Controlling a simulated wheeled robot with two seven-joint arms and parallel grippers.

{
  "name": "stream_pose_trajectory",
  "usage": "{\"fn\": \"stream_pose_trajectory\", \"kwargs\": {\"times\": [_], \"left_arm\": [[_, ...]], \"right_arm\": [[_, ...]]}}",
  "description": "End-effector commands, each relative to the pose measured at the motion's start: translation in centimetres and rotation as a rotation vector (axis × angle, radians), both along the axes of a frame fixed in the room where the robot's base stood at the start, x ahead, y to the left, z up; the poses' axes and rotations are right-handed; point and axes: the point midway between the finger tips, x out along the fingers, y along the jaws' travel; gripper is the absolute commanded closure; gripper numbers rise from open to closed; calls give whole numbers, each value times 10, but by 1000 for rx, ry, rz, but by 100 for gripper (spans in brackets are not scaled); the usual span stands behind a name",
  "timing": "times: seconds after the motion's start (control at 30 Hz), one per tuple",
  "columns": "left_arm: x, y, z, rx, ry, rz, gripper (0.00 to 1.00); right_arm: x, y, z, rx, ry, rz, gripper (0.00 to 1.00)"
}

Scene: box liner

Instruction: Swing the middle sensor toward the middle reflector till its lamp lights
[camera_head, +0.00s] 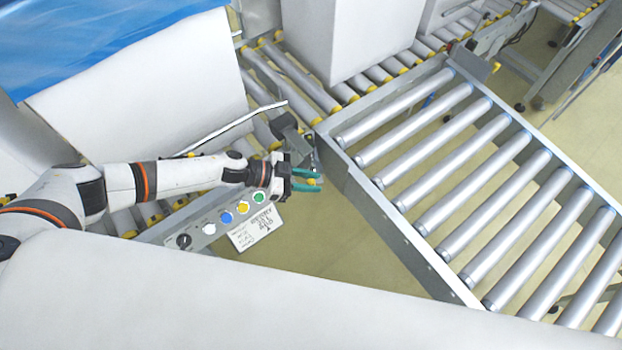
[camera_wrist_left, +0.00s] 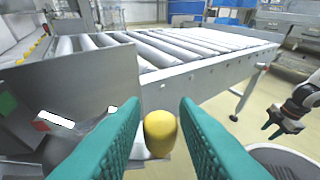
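My left gripper (camera_head: 308,180), with green fingers, is beside the near corner of the roller conveyor. A rounded yellow piece (camera_wrist_left: 160,133) stands between its fingers in the left wrist view, with a narrow gap on each side. The fingers look open around it. I cannot tell whether the yellow piece belongs to the middle sensor. A small red and white piece (camera_wrist_left: 56,120) on a grey bracket shows left of the fingers; I cannot tell whether it is a reflector or a lamp. No lit lamp is clear. My right gripper (camera_wrist_left: 272,129) shows small at the right, fingers apart and empty.
The roller conveyor (camera_head: 352,186) has a grey side rail close to the gripper. A panel with several coloured buttons (camera_head: 226,218) lies just below the left arm. A large white box (camera_head: 345,35) stands on the rollers behind. Open floor shows below the gripper.

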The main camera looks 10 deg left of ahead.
Motion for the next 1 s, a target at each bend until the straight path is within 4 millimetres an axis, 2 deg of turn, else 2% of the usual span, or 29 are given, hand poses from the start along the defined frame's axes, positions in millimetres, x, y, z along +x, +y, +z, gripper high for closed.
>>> {"fn": "stream_pose_trajectory", "kwargs": {"times": [0.1, 0.3, 0.5, 0.77, 0.87, 0.93, 1.0], "left_arm": [[-4, 17, 11, 1, 3, 3, 73], [-12, 47, 23, 1, 3, 2, 73], [-16, 61, 27, -1, 1, 0, 73], [-16, 63, 27, -1, 1, 0, 73], [-17, 58, 27, -7, -3, 5, 89], [-17, 46, 29, -21, -15, 25, 100], [-16, 26, 33, -45, -37, 66, 100]], "right_arm": [[0, 0, 13, 0, 1, 0, 64], [0, 0, 27, 0, 1, 0, 64], [0, 0, 31, 0, 1, 0, 64], [0, 0, 30, 1, 1, 0, 64], [0, 0, 30, 1, 1, 0, 64], [0, 0, 30, 1, 0, 0, 64], [0, 0, 30, 1, 0, 0, 64]]}}
